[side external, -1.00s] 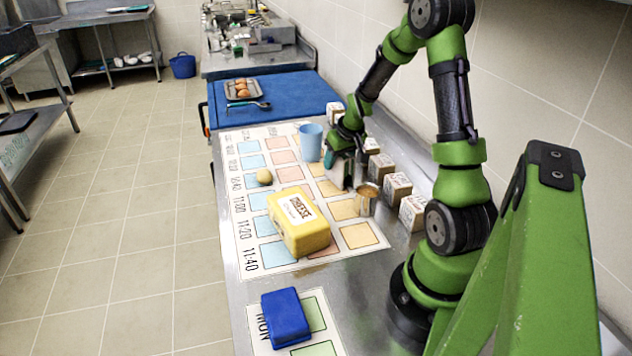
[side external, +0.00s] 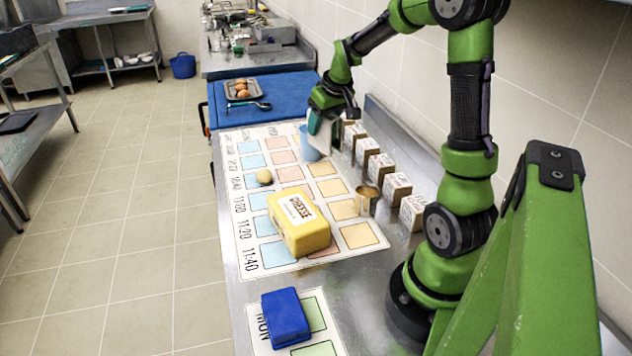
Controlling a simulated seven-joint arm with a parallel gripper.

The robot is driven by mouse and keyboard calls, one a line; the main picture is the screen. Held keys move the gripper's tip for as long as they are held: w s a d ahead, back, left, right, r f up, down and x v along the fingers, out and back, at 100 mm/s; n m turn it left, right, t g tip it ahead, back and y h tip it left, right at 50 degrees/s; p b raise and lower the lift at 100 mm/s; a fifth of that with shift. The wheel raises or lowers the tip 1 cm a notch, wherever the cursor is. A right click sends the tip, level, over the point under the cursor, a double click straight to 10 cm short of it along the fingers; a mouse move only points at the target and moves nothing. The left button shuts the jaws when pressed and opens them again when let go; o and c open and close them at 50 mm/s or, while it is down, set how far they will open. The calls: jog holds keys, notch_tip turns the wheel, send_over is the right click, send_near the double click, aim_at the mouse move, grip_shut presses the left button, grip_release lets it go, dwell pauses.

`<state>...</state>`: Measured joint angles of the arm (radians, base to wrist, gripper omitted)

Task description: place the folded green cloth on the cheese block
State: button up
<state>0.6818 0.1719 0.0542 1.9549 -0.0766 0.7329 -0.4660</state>
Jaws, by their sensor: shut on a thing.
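The cheese block (side external: 312,238) is yellow with a white label reading CHEESE and lies on the printed chart, in the middle of the counter. My gripper (side external: 326,136) is above the far part of the chart, beyond the cheese block and well apart from it. It is shut on the folded green cloth (side external: 313,121), a small teal-green patch showing at the left of the fingers. Most of the cloth is hidden by the gripper. Nothing lies on top of the cheese block.
A light blue cup (side external: 307,152) stands just below and behind my gripper, partly hidden. Several labelled boxes (side external: 380,170) line the right side, with a small metal cup (side external: 367,200) near them. A round tan ball (side external: 264,177) and a blue block (side external: 285,318) are also on the counter.

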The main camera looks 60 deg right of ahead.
jog(key=w+a+r+n, duration=0.1)
jog(key=a+r+n, duration=0.15)
jog(key=a, duration=0.65)
jog(key=n+y, duration=0.2)
jog(key=n, duration=0.1)
send_over(294, 207)
notch_tip(294, 207, down, 2)
jog(key=shift+m, duration=0.25)
jog(key=shift+f, duration=2.65)
jog(key=o, duration=0.7)
jog(key=shift+f, duration=0.2)
jog(key=shift+c, duration=0.2)
jog(key=o, duration=0.4)
jog(key=shift+o, duration=0.2)
jog(key=shift+r, duration=0.1)
